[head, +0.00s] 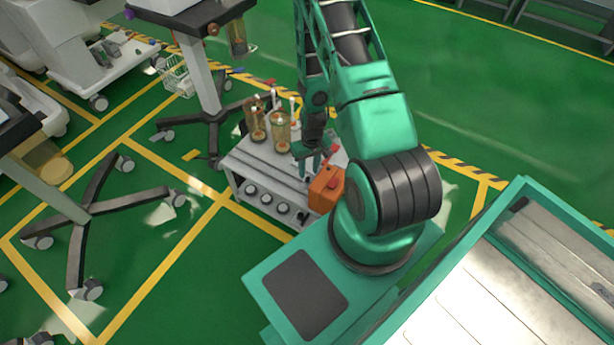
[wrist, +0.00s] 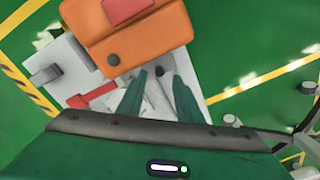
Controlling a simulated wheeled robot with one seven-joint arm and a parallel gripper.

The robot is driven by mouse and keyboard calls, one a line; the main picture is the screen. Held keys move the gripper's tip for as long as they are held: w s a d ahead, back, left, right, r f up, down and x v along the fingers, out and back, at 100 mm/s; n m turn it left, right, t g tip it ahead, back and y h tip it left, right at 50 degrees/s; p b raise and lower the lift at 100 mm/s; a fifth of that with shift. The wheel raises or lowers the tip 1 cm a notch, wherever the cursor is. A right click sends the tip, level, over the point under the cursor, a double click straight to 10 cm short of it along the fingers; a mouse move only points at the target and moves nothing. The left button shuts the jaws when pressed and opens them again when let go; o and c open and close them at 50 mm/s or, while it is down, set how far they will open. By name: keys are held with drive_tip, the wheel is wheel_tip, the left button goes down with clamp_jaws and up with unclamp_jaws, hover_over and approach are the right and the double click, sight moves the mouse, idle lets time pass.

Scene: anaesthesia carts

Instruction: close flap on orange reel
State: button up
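The orange reel (head: 325,192) is a boxy orange thing with a red part (head: 333,183) on top, at the right end of a grey cart, partly hidden by my arm. In the wrist view the orange reel (wrist: 150,40) fills the upper left, with a red patch (wrist: 124,9) and a dark round knob (wrist: 113,60) on it. I cannot tell which part is the flap or how it stands. My gripper (head: 308,160) is over the cart beside the reel. In the wrist view my gripper (wrist: 152,76) has its two green fingers apart, with nothing seen between them.
The grey cart (head: 262,172) also carries amber canisters (head: 281,132). A red lever-like piece (wrist: 92,97) lies near the reel in the wrist view. Wheeled stands (head: 75,212) are at left. The green floor is open at upper right.

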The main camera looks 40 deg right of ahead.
sight(310, 181)
drive_tip(key=shift+a+f, duration=0.15)
drive_tip(key=shift+f, duration=2.1)
clamp_jaws()
